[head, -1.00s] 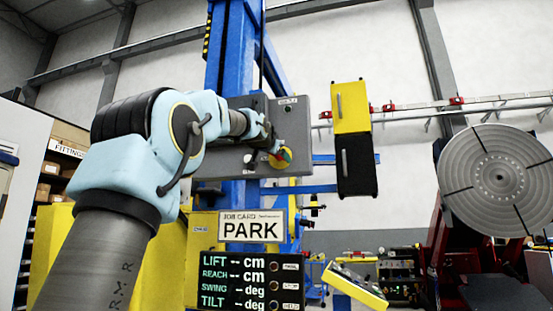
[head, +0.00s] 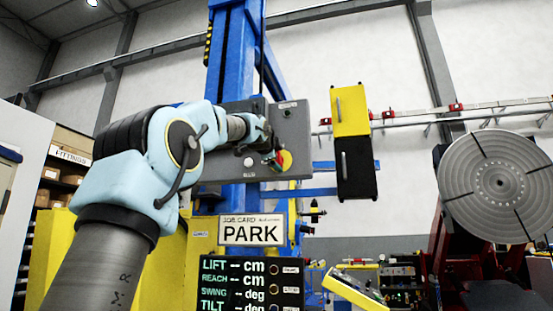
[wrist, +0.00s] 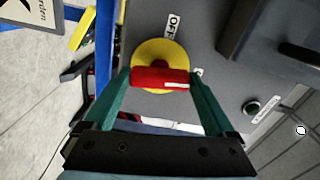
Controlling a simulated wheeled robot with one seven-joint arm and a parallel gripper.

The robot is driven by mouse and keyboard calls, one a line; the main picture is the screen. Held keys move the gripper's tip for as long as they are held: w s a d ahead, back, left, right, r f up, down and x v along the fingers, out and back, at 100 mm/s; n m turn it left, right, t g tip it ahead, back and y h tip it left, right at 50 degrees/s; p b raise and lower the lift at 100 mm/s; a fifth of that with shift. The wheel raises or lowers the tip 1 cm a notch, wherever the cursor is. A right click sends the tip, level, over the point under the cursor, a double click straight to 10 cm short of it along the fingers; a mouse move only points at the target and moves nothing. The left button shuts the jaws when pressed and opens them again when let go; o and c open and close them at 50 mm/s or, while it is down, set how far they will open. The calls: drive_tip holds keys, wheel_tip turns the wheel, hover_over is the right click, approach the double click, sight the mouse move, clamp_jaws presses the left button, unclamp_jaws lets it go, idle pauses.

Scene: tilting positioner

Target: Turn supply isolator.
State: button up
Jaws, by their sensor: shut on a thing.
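The supply isolator is a red handle (wrist: 160,78) on a round yellow disc (wrist: 158,52), set on a grey panel (wrist: 200,60). My gripper (wrist: 162,82) is shut on the red handle, with one green finger at each end of it. The handle lies crosswise in the wrist view. An "OFF" label (wrist: 172,25) is beyond the disc; another label right of the disc is partly hidden. In the head view the isolator (head: 285,160) shows at the panel's lower right, partly hidden by my gripper (head: 275,152).
A black push button (wrist: 251,107) sits right of the isolator in the wrist view. A "PARK" job card (head: 252,230) and a readout screen (head: 235,283) are below the panel.

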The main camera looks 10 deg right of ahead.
drive_tip(key=shift+m, duration=0.9)
drive_tip(key=shift+f, duration=0.1)
drive_tip(key=o, duration=1.1)
drive_tip(key=shift+c, duration=0.2)
drive_tip(key=b+v, duration=0.6)
drive_tip(key=v, duration=0.4)
drive_tip(key=shift+s+a+b, duration=0.15)
drive_tip(key=shift+s+b, duration=0.2)
drive_tip(key=shift+s, duration=0.05)
